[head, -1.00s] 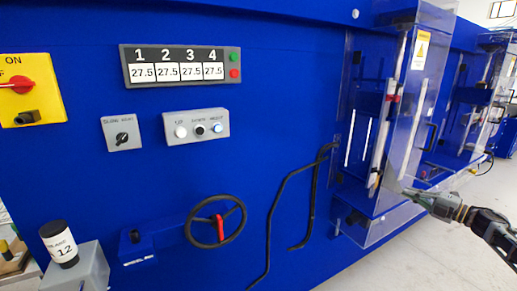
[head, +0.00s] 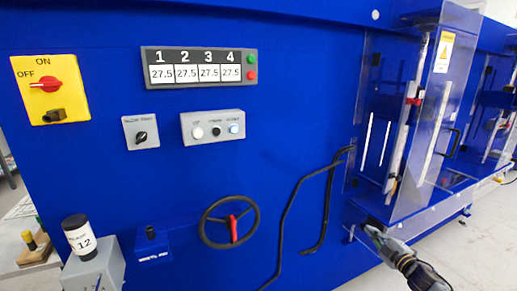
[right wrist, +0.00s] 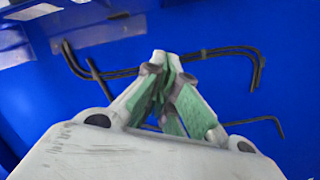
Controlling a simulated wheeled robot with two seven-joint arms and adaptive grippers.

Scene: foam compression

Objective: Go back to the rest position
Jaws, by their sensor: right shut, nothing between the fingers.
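My right gripper (head: 368,229) is at the lower right of the head view, in front of the blue machine (head: 300,70) and just below its clear-walled chamber (head: 415,130). In the right wrist view the right gripper (right wrist: 167,62) has its green-padded fingers together with nothing between them. Behind it are the blue panel and the black bent bars (right wrist: 215,55). I cannot tell from these views how far the fingers are from the panel. My left gripper is not in view.
The machine face carries a display (head: 200,68), a yellow switch plate (head: 50,90), a button box (head: 213,127) and a handwheel (head: 230,222). A labelled black-capped cylinder (head: 78,235) stands on a grey box at lower left. Pale floor (head: 490,225) is clear at right.

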